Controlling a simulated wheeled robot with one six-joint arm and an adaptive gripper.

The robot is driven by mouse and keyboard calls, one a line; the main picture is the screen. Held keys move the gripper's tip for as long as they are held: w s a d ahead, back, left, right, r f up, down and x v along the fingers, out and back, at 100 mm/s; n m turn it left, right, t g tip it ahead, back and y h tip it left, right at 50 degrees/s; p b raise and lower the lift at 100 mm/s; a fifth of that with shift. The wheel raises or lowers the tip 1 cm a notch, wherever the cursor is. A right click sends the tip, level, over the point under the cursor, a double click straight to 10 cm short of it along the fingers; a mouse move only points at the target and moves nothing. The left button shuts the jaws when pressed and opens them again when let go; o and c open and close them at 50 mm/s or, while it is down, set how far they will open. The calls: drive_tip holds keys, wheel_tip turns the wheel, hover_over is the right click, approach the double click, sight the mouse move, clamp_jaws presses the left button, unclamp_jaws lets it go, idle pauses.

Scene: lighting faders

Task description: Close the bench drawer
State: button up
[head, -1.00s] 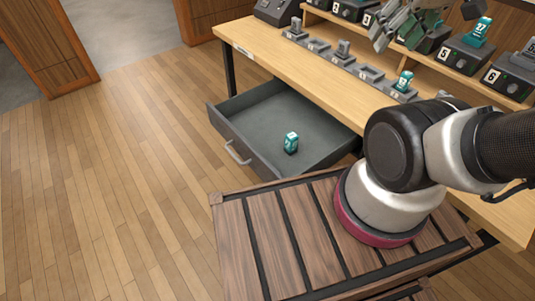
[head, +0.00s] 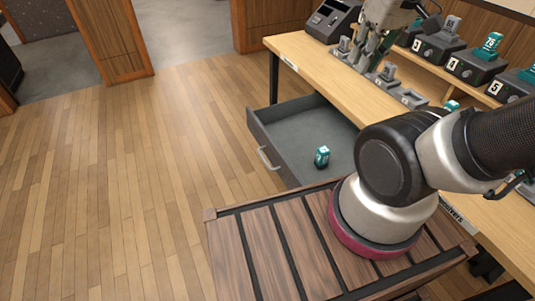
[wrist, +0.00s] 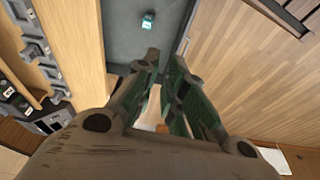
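The bench drawer (head: 270,140) is pulled out from under the wooden bench (head: 310,62). Its grey handle (head: 268,158) is on the front, which faces left. A teal block with a white label (head: 322,157) stands inside on the drawer floor. My gripper (head: 362,66) is above the bench top, up and to the right of the drawer, and touches neither drawer nor handle. In the wrist view, my gripper (wrist: 164,62) has a gap between its fingertips and holds nothing. The drawer (wrist: 128,38) and block (wrist: 147,20) show beyond it.
Grey fader units (head: 385,76) line the bench, with numbered black ones (head: 436,50) on a shelf behind. A slatted wooden surface (head: 265,250) lies below my arm, near the drawer. The wood floor (head: 150,190) left of the drawer is clear.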

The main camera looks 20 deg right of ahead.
drive_tip(key=w+a+f+n+g+h, duration=0.1)
drive_tip(key=w+a+f+n, duration=0.1)
drive_tip(key=w+a+f, duration=0.1)
drive_tip(key=w+a+f+n+g+h, duration=0.1)
drive_tip(key=w+a+f+n+g, duration=0.1)
drive_tip(key=a+f, duration=0.3)
drive_tip(key=w+a+f+n+g+h, duration=0.2)
drive_tip(key=w+a+f+n, duration=0.1)
drive_tip(key=a+f, duration=0.2)
drive_tip(key=shift+w+a+f, duration=0.1)
drive_tip(key=shift+w, duration=0.25)
clamp_jaws()
drive_tip(key=w+a+f+n+t+h, duration=0.1)
drive_tip(key=w+a+f+n+h, duration=0.15)
drive_tip(key=a+f+n, duration=0.5)
drive_tip(key=w+a+f+n+t+h, duration=0.1)
drive_tip(key=w+a+f+n+h, duration=0.3)
drive_tip(key=f, duration=0.7)
drive_tip(key=t+y, duration=0.1)
approach(269, 149)
wheel_tip(269, 149, down, 3)
drive_tip(key=d, duration=0.3)
drive_tip(key=shift+w+d+f, duration=0.1)
drive_tip(key=shift+d+f, duration=0.05)
